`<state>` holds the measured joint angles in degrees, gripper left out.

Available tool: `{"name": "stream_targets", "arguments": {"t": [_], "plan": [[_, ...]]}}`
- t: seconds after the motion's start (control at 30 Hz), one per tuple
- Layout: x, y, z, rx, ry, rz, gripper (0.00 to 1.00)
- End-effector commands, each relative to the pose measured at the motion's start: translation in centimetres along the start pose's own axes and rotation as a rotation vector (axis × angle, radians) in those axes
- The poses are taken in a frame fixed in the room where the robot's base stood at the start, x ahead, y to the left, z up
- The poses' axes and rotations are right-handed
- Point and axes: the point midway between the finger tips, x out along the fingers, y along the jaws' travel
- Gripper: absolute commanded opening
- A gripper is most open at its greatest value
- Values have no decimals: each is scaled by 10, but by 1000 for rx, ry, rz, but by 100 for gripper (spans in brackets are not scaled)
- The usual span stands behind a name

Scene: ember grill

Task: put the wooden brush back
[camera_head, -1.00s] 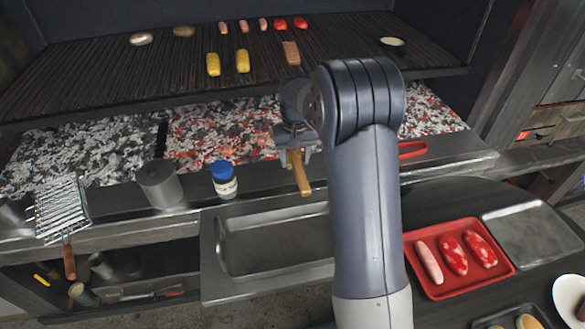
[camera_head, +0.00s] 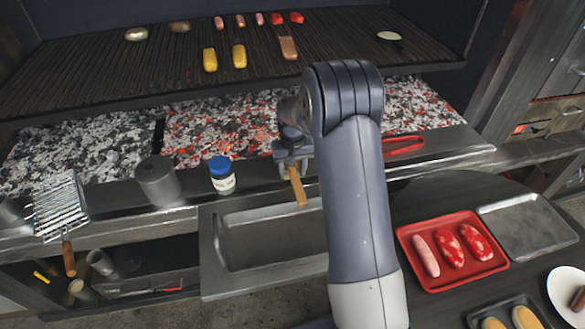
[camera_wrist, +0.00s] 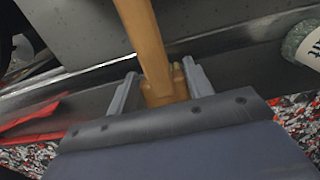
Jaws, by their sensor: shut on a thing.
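The wooden brush (camera_head: 298,190) is in my gripper (camera_head: 291,166), in the middle of the head view. Its light-brown handle points down and towards the front, over the grill's front ledge and the back edge of the metal sink tray. In the wrist view the brush handle (camera_wrist: 146,45) runs up from between the two grey fingers of my gripper (camera_wrist: 158,88), which are shut on it. The brush's other end is hidden behind my gripper, so I cannot see its bristles.
A blue-capped jar (camera_head: 222,175) and a grey metal cup (camera_head: 158,180) stand on the ledge, left of my gripper. Red tongs (camera_head: 403,144) lie to the right. A metal sink tray (camera_head: 270,248) is below. Hot coals (camera_head: 225,135) lie behind. A red tray (camera_head: 453,252) holds meat.

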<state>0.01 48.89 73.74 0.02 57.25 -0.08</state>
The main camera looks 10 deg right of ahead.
Motion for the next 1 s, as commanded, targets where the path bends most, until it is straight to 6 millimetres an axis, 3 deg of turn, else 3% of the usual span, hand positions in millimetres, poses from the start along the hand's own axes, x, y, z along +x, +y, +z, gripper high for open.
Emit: {"name": "stream_targets", "arguments": {"t": [0.03, 0.07, 0.3, 0.57, 0.73, 1.0], "plan": [[3, 0, 0, 0, 1, 0, 31], [2, 0, 0, 0, 0, 0, 50], [1, 0, 0, 0, 0, 0, 70], [0, 0, 0, 0, 0, 0, 71], [-13, 0, -1, 0, 2, 0, 71], [-71, 0, -1, 0, 6, 0, 71]]}}
